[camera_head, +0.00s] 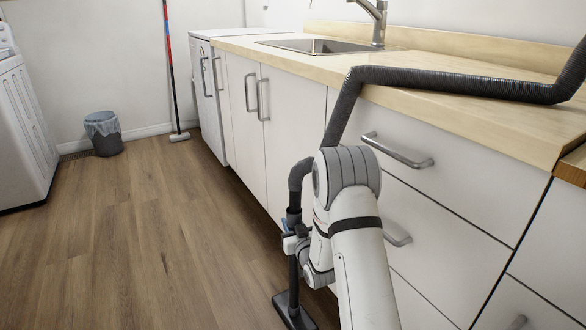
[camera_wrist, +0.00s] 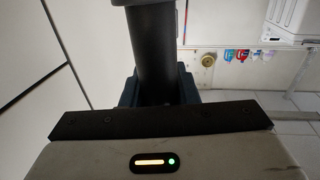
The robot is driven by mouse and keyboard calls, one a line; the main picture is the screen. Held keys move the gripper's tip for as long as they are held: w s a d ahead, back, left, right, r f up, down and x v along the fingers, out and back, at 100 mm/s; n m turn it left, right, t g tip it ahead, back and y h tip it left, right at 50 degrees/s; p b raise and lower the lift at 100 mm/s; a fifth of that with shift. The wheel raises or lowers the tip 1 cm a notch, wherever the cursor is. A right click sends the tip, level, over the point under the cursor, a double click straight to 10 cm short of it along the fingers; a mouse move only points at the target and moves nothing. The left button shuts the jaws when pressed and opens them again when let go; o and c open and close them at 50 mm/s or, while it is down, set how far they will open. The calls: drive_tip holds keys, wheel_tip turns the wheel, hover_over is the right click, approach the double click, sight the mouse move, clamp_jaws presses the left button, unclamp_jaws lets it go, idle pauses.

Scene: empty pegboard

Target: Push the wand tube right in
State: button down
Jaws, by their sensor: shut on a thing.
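A dark wand tube (camera_head: 293,272) stands close to upright by the cabinet fronts, with a flat black floor head (camera_head: 294,314) at its foot. A black bent hose end (camera_head: 298,178) meets the tube's top at a dark collar (camera_head: 294,214). My gripper (camera_head: 289,229) is shut around the upright black piece just below that bend. In the wrist view the dark tube (camera_wrist: 156,55) runs up between the blue fingers of my gripper (camera_wrist: 158,93). How deep the tube sits in the joint cannot be told; my arm hides part of the area.
The ribbed hose (camera_head: 450,82) lies over the wooden counter (camera_head: 480,115) and hangs down its front edge. Drawer handles (camera_head: 398,151) stick out close to my arm. A bin (camera_head: 103,133) and a mop (camera_head: 172,75) stand at the back. The wooden floor (camera_head: 140,235) at left is clear.

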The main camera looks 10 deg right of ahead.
sight(298, 195)
drive_tip(key=shift+f, duration=1.1)
drive_tip(key=shift+c, duration=1)
unclamp_jaws()
drive_tip(key=shift+r, duration=0.1)
drive_tip(key=s+d+p, duration=0.1)
drive_tip(key=s+p, duration=0.2)
drive_tip(key=s, duration=0.4)
wheel_tip(298, 195, up, 16)
drive_tip(key=g+h+p, duration=0.1)
drive_tip(key=g+p, duration=0.2)
drive_tip(key=p, duration=0.7)
drive_tip(key=shift+d, duration=0.1)
drive_tip(key=s+r+g+h+p, duration=0.1)
drive_tip(key=s+r+g+p, duration=0.15)
drive_tip(key=r+p, duration=0.4)
drive_tip(key=s+r+g+h+p, duration=0.1)
drive_tip(key=s+r+g+p, duration=0.2)
drive_tip(key=r, duration=0.6)
drive_tip(key=s+a+r+m+g+p, duration=0.1)
drive_tip(key=s+r+g+p, duration=0.5)
drive_tip(key=s+r+p, duration=1.2)
drive_tip(key=s+a+r, duration=0.1)
drive_tip(key=s+r, duration=0.6)
drive_tip(key=r, duration=0.1)
drive_tip(key=shift+s+m+g, duration=0.3)
drive_tip(key=shift+s+g, duration=0.05)
drive_tip(key=shift+s, duration=0.05)
